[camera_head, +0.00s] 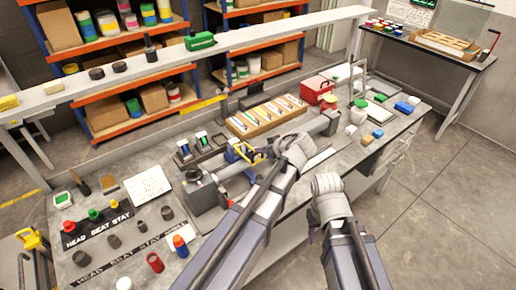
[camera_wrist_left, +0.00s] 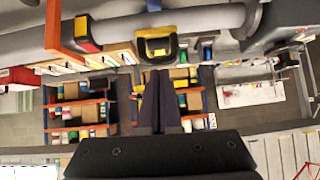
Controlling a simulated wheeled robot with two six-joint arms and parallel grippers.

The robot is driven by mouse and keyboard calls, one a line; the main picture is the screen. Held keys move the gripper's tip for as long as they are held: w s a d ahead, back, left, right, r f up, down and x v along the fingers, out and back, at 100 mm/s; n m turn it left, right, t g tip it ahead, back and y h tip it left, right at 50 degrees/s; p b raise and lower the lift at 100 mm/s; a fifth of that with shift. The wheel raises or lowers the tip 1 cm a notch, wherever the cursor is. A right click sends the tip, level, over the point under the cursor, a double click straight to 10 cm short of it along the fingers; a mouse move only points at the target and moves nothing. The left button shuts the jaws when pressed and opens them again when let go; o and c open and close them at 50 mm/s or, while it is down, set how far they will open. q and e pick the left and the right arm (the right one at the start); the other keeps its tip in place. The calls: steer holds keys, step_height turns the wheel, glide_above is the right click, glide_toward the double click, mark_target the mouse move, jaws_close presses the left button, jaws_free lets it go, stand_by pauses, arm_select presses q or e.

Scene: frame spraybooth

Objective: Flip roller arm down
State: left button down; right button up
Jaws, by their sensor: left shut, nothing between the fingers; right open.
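A grey tube-like fixture (camera_head: 230,170) runs along the bench, with a yellow U-shaped piece (camera_head: 236,150) on it. I cannot tell for certain which part is the roller arm. In the left wrist view the grey tube (camera_wrist_left: 200,20) crosses the top, with a yellow and black piece (camera_wrist_left: 155,46) hanging from it. My left gripper (camera_head: 268,153) is beside the yellow piece; in the wrist view its dark fingers (camera_wrist_left: 160,78) are together, empty, just short of that piece. My right gripper (camera_head: 326,180) is open and empty over the bench's front edge; its fingers are hardly visible.
A tray of tools (camera_head: 265,115) lies behind the tube and a red box (camera_head: 317,90) stands to its right. Coloured knobs and cups stand at the left, by a white sheet (camera_head: 148,184). A raised shelf (camera_head: 220,45) runs behind. Floor at the right (camera_head: 445,200) is clear.

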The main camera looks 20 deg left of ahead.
steer(key=shift+a+f, duration=0.1)
stand_by(0.3)
step_height(320, 180, down, 2)
steer(key=shift+s+f+b, duration=0.1)
steer(key=shift+f+b, duration=0.1)
steer(key=shift+b, duration=1.05)
steer(key=shift+r, duration=0.1)
